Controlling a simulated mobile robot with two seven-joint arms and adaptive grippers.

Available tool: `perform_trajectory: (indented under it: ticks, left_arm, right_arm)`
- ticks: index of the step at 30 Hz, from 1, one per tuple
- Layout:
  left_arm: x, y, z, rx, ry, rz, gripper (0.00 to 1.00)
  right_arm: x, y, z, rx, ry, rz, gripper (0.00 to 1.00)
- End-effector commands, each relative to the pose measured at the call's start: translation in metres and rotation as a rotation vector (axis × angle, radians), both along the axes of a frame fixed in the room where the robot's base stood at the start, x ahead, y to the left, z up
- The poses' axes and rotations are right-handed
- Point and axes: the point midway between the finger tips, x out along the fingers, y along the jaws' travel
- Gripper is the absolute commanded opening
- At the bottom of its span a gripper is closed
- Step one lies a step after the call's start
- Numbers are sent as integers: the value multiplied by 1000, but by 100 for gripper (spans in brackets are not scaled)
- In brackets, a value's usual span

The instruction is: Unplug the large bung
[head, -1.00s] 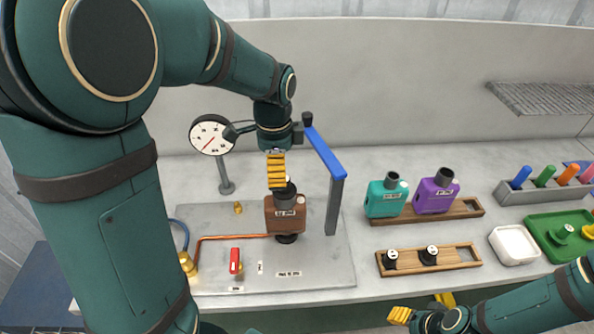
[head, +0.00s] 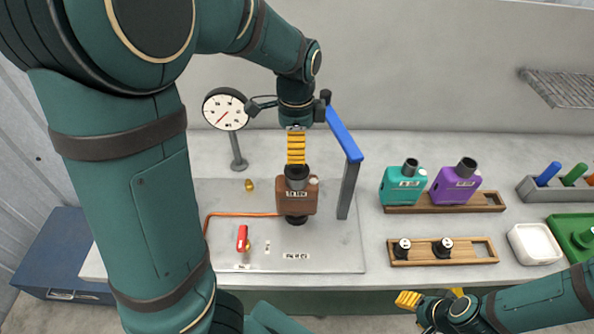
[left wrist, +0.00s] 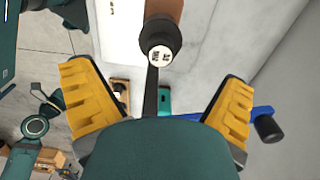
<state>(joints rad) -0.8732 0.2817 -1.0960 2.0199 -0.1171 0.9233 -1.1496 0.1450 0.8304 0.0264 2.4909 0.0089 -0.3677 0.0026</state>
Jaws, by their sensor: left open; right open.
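The brown muffler (head: 297,197) stands upright on the grey plate of the test stand. A black bung (head: 296,172) sits in its top. In the left wrist view the black bung (left wrist: 160,42) shows its round end with a white label, too small to read. My left gripper (head: 296,160) is open and points down just above the bung. In the left wrist view its yellow fingers are spread wide, with the bung between and beyond them, apart from both. My right gripper (head: 430,300) is open and empty, low at the table's front edge.
A blue-topped clamp arm (head: 343,135) stands close right of the muffler, and a dial gauge (head: 226,109) stands left. A red-handled valve (head: 242,240) is in front. A wooden rack (head: 465,251) holds two smaller black bungs; its right slot is empty. Teal and purple mufflers stand behind it.

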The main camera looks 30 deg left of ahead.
Motion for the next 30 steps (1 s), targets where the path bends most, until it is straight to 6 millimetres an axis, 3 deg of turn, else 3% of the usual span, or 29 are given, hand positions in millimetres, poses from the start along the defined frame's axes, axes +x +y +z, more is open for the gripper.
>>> perform_trajectory:
  ticks: [6, 15, 30]
  left_arm:
    - [0, -1, -31, 0, 0, -2, 99]
    - [0, 0, -66, -1, 0, 1, 99]
    - [0, 0, -72, 0, 0, -1, 99]
  right_arm:
    - [0, 1, -35, -6, 2, 0, 47]
    - [-3, 3, -63, -7, 12, 6, 47]
    - [-6, 3, -67, -5, 17, 11, 47]
